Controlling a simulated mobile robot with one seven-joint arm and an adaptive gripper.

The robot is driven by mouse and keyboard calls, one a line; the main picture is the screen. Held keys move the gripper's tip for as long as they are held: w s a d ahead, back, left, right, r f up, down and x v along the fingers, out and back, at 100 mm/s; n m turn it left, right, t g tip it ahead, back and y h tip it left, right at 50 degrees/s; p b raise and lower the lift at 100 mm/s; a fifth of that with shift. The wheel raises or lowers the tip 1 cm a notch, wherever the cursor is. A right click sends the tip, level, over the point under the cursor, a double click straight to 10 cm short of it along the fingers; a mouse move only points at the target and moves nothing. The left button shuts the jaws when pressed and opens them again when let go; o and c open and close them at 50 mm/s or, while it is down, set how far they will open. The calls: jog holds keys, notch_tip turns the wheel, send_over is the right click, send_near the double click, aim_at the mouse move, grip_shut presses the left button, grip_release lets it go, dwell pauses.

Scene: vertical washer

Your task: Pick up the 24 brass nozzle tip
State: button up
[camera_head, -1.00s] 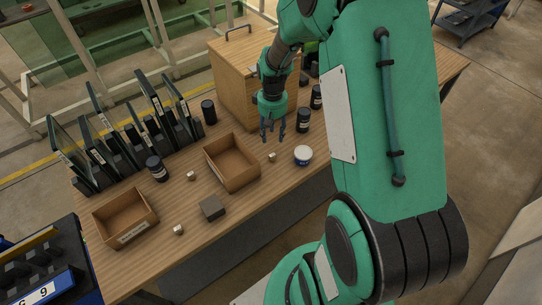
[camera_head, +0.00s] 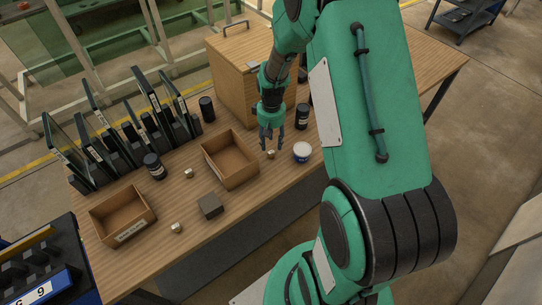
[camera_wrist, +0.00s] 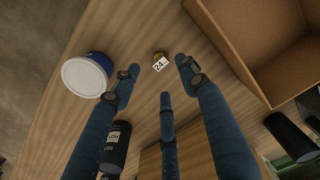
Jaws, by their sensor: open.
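The brass nozzle tip (camera_wrist: 160,60), with a white label reading 24, lies on the wooden table in the wrist view. In the head view it is a small light piece (camera_head: 271,154) just below my fingertips. My gripper (camera_head: 269,143) is open and empty above the table; in the wrist view its blue fingers (camera_wrist: 155,82) are spread apart, with the nozzle tip beyond the gap between them. Two other small nozzle-like pieces (camera_head: 189,173) (camera_head: 177,227) lie on the table further left; their labels are too small to read.
An open cardboard box (camera_head: 214,150) stands left of my gripper, also in the wrist view (camera_wrist: 226,45). A white-lidded blue tub (camera_head: 302,152) is close on the right. A dark bottle (camera_wrist: 114,150) and a wooden cabinet (camera_head: 238,75) stand behind. A second box (camera_head: 150,214) and a grey block (camera_head: 210,205) lie left.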

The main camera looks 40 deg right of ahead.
aim_at(271, 152)
jog(key=shift+f, duration=0.95)
jog(key=shift+f+b, duration=0.95)
jog(key=shift+f, duration=1.7)
grip_shut()
